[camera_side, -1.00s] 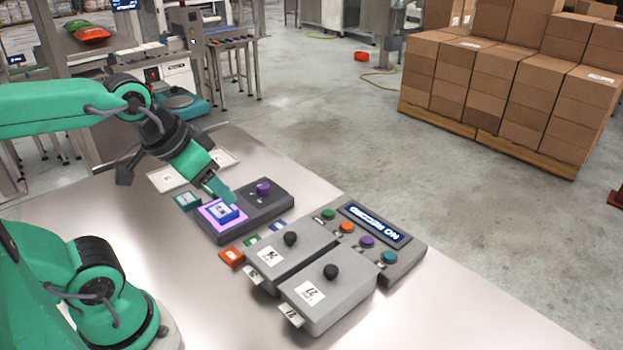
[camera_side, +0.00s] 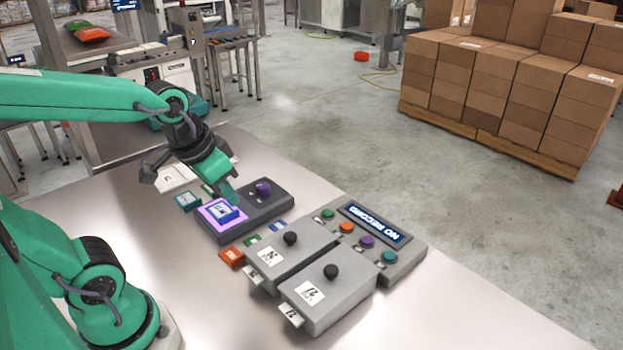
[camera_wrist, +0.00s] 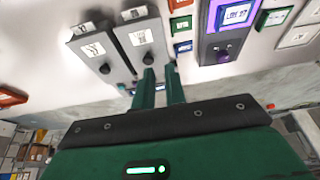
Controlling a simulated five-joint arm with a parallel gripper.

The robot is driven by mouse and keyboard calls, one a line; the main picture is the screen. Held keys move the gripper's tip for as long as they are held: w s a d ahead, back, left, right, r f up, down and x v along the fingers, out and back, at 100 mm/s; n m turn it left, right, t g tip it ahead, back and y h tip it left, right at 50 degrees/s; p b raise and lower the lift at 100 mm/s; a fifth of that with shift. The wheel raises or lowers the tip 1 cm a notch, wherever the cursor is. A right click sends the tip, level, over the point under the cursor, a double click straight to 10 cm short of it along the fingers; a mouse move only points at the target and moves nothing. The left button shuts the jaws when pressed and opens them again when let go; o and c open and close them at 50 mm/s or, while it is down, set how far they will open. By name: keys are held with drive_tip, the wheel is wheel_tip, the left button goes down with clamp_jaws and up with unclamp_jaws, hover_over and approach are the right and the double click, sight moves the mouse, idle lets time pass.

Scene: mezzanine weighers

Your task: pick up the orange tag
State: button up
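The orange tag (camera_side: 231,258) lies flat on the bench, in front of the dark unit with the lit purple pad and left of the grey boxes. In the wrist view an orange-red tag (camera_wrist: 179,4) is cut off by the top edge. My gripper is not touching the orange tag.
Green (camera_side: 252,240) and blue (camera_side: 278,227) tags lie near the orange one. A blue block (camera_side: 222,211) sits on the purple pad, a teal tag (camera_side: 187,201) beside it. Two knobbed grey boxes (camera_side: 327,296) and a button panel (camera_side: 402,262) stand right. The front bench is clear.

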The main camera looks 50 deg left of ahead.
sight(240, 256)
drive_tip(key=w+a+f+g, duration=0.1)
drive_tip(key=f, duration=0.3)
drive_tip(key=w+a+f+g, duration=0.1)
drive_tip(key=f, duration=0.3)
drive_tip(key=w+a+f+g, duration=0.1)
drive_tip(key=a+f+g, duration=0.1)
drive_tip(key=f, duration=0.2)
drive_tip(key=shift+f, duration=0.35)
drive_tip(key=shift+f, duration=0.1)
drive_tip(key=shift+f, duration=1.2)
drive_tip(key=shift+s+f, duration=0.1)
drive_tip(key=shift+f, duration=2.5)
clamp_jaws()
